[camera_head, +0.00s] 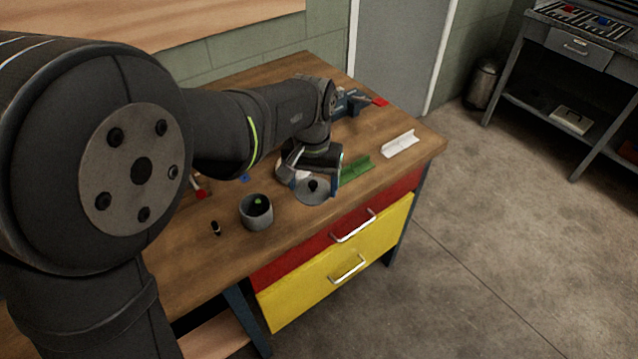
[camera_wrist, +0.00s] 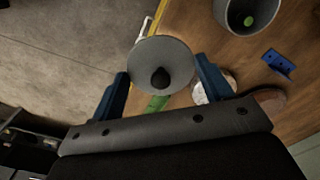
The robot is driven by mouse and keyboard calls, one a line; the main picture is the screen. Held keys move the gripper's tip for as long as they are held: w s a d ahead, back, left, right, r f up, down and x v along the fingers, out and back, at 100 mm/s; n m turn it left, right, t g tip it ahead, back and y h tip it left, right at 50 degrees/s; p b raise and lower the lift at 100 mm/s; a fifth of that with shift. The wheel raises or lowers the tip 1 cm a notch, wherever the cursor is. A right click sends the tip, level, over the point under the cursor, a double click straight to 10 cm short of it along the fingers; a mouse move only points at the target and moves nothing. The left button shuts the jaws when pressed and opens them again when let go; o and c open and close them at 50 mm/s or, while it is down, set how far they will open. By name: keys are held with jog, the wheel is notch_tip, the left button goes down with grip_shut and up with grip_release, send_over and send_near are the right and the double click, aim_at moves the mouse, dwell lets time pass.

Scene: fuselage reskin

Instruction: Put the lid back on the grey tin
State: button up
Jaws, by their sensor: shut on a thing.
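The grey tin (camera_head: 256,218) stands upright and open on the wooden workbench, left of my gripper, with a small green thing inside. It also shows at the top right of the wrist view (camera_wrist: 231,22). The lid (camera_head: 302,198) is a grey disc with a black knob. In the wrist view the lid (camera_wrist: 176,52) sits between the two blue fingers, knob facing the camera. My gripper (camera_wrist: 161,70) is shut on the lid, apparently by its rim. In the head view my gripper (camera_head: 306,182) is to the right of the tin, near the bench's front edge.
A green angle piece (camera_head: 356,170) and a white one (camera_head: 400,144) lie to the right. A blue vise-like tool (camera_head: 350,103) is behind. A small dark item (camera_head: 216,229) stands left of the tin. Drawers (camera_head: 335,265) are below the front edge.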

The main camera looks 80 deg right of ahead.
jog(key=w+a+r+n, duration=0.1)
jog(key=w+n, duration=0.4)
jog(key=w, duration=0.8)
jog(key=shift+w+a+f, duration=0.1)
jog(key=shift+w+f, duration=0.05)
jog(key=shift+f, duration=1.4)
jog(key=shift+w+f, duration=0.15)
jog(key=shift+f, duration=1.4)
jog(key=shift+f, duration=0.2)
jog(key=o, duration=1)
jog(key=shift+o, duration=0.4)
notch_tip(320, 180, up, 7)
